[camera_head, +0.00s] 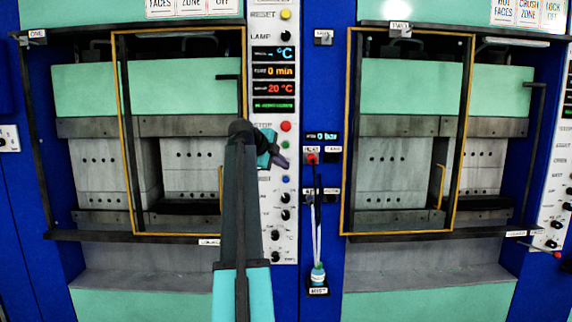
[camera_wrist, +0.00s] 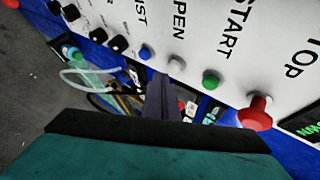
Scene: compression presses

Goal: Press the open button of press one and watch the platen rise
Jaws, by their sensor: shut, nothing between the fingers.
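Press one (camera_head: 90,90), labelled ONE, stands on the left behind a yellow-edged guard frame; a wide gap separates its upper and lower dark blocks. Its control panel (camera_head: 264,221) is at its right. In the wrist view the grey-white open button (camera_wrist: 177,64) sits under the word OPEN, between the green start button (camera_wrist: 211,79) and a blue button (camera_wrist: 145,52). My gripper (camera_wrist: 165,92) is shut and empty, its dark fingertips just below the open button; I cannot tell if they touch. In the head view my gripper (camera_head: 280,160) hides that button.
The red stop button (camera_wrist: 255,113) sticks out beside the start button. Black knobs (camera_head: 285,214) line the lower panel. A second press (camera_head: 420,90) stands on the right, with a hose and bottle (camera_head: 318,275) between the presses. The panel displays read 0 min and 20 °C.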

